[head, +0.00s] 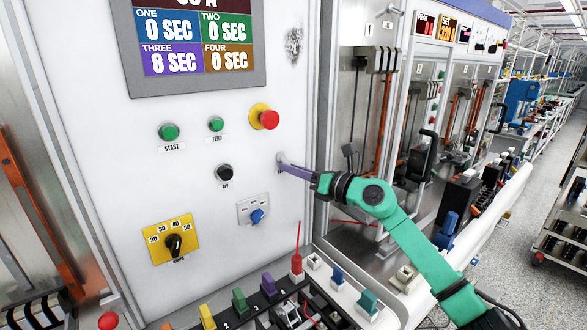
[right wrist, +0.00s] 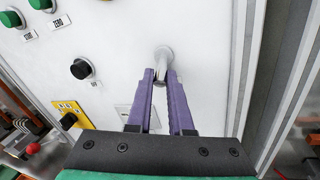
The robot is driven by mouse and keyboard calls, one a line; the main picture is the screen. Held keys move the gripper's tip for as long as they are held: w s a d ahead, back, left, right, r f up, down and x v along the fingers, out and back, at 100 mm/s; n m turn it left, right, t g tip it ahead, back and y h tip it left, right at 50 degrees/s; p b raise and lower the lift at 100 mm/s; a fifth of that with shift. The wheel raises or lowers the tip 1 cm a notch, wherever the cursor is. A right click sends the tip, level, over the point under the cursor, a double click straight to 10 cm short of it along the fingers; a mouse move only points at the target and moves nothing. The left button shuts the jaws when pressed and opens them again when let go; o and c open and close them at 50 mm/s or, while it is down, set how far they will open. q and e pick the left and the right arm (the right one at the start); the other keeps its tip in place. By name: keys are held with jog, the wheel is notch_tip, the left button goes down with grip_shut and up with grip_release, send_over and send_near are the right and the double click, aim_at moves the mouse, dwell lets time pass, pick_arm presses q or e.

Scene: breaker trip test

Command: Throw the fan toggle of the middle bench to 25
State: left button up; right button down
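The silver fan toggle (head: 281,157) sticks out of the white panel at its right side, right of the black knob; its label is mostly hidden. In the right wrist view the toggle (right wrist: 163,56) hangs down from its round base. My right gripper (head: 288,166) reaches it from the right with purple fingers. In the right wrist view the fingertips (right wrist: 161,76) flank the lever's lower end, with a narrow gap about as wide as the lever, and appear closed on it. No 25 mark shows beside the toggle. My left gripper is out of view.
The panel carries green START (head: 169,132) and ZERO (head: 216,124) buttons, a red stop button (head: 269,119), a black knob (head: 224,172), a blue switch (head: 257,215) and a yellow dial plate (head: 170,239). A metal frame post (head: 322,120) stands close right. Coloured terminals line the bench below.

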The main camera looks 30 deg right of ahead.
notch_tip(320, 180, up, 2)
jog(key=g+p, duration=0.1)
jog(key=p, duration=0.3)
jog(key=g+h+p, duration=0.1)
jog(key=g+p, duration=0.1)
jog(key=p, duration=0.2)
jog(key=shift+s+d+r+m+p, duration=0.1)
jog(key=shift+r+m+p, duration=0.2)
jog(key=shift+m, duration=0.1)
jog(key=shift+r+g+h, duration=0.1)
jog(key=shift+g+h, duration=0.3)
jog(key=shift+g, duration=0.4)
jog(key=shift+w+r+m+g+h, duration=0.15)
jog(key=shift+r+m+g+h, duration=0.15)
jog(key=shift+g, duration=0.85)
jog(key=shift+w+r+m+g+h, duration=0.2)
jog(key=shift+r+g, duration=0.2)
jog(key=shift+g, duration=0.75)
jog(key=c, duration=0.8)
grip_release()
jog(key=shift+c, duration=0.2)
